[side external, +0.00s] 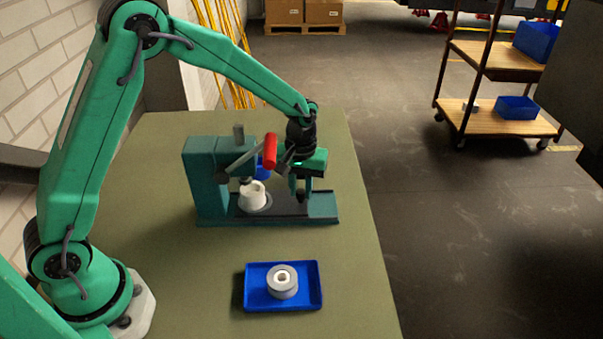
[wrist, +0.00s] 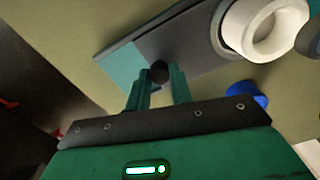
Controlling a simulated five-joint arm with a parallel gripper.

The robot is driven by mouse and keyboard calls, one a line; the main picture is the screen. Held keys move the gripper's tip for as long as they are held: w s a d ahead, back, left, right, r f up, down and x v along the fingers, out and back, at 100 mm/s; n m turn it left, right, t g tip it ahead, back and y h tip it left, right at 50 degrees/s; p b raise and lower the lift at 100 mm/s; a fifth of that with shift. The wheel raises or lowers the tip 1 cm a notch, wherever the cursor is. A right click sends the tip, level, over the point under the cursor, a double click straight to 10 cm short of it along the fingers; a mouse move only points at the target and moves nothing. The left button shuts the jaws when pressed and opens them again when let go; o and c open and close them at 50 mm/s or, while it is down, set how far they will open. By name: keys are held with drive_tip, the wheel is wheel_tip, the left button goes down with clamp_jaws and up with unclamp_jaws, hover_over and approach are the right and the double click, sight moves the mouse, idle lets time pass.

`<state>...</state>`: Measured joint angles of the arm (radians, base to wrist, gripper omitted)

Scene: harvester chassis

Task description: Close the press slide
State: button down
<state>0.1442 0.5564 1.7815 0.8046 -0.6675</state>
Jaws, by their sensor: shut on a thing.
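The teal press (side external: 208,180) stands on the green table, with a red lever handle (side external: 270,150) tilted above it. Its dark slide plate (side external: 283,208) lies along the low base to the right of the press body and also shows in the wrist view (wrist: 185,48). A black knob (wrist: 159,72) stands on the slide. My gripper (side external: 301,193) points down, shut on the knob; both fingers flank it in the wrist view (wrist: 158,82). A white ring-shaped part (side external: 254,194) sits in a grey round seat at the slide's left, near the press column.
A blue tray (side external: 254,300) holding a grey ring with a white centre (side external: 283,281) lies in front of the press. A small blue object (wrist: 245,94) is behind the press. The table right of the tray is clear.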

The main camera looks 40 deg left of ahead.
drive_tip(key=shift+s+a, duration=0.75)
drive_tip(key=shift+a, duration=0.05)
drive_tip(key=c, duration=1.2)
unclamp_jaws()
drive_tip(key=shift+c, duration=0.2)
drive_tip(key=shift+w+d, duration=0.1)
drive_tip(key=shift+d, duration=0.05)
